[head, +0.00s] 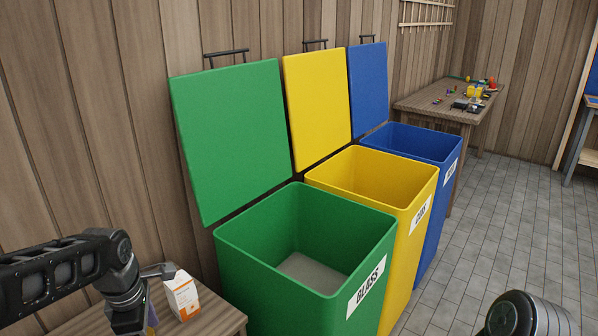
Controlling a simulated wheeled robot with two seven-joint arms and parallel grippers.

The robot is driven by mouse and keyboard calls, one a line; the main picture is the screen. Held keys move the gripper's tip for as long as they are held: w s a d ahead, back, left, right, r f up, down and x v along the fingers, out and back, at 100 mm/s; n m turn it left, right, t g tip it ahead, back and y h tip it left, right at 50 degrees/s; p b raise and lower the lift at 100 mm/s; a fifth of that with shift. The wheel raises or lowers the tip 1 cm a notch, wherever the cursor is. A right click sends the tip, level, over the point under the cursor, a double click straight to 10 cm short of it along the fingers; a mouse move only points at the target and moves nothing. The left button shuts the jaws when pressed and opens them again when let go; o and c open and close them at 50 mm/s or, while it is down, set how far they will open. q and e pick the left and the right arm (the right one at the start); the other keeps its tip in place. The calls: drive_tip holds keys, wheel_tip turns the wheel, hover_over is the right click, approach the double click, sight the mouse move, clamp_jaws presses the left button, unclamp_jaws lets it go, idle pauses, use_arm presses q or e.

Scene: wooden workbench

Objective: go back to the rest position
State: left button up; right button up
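My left arm comes in from the left, and its dark wrist and gripper (130,312) are low at the left, over or beside a small wooden table. The fingertips are cut off or hidden at the bottom edge, so I cannot tell whether they are open or hold anything. A small purple and yellowish patch shows just beside the gripper, too little to identify. Of my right arm only a dark round link shows at the bottom right; its gripper is out of view.
A white and orange carton (182,296) stands on the small wooden table (222,318), close to my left gripper. Green (240,262), yellow (402,240) and blue (437,205) bins stand with lids raised. A cluttered workbench (420,104) is behind. Tiled floor at right is clear.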

use_arm(q)
drive_tip(key=w+d+f+m+t+h+p, duration=0.2)
drive_tip(key=w+d+f+m+t+p, duration=0.3)
drive_tip(key=d+f+m, duration=0.75)
drive_tip(key=s+d+f+m+g+p, duration=0.1)
drive_tip(key=s+d+f+m+g, duration=0.1)
drive_tip(key=s+d+f, duration=0.2)
drive_tip(key=s+d+f+m+g+h+p, duration=0.1)
drive_tip(key=s+d+f+m, duration=0.2)
drive_tip(key=s, duration=0.7)
drive_tip(key=s+d+f+m+g+h+p, duration=0.1)
drive_tip(key=s+d+f, duration=0.3)
drive_tip(key=s, duration=0.4)
drive_tip(key=shift+d+f+m+g+p, duration=0.3)
drive_tip(key=shift+d+m+g+p, duration=0.15)
drive_tip(key=shift+m+g, duration=0.3)
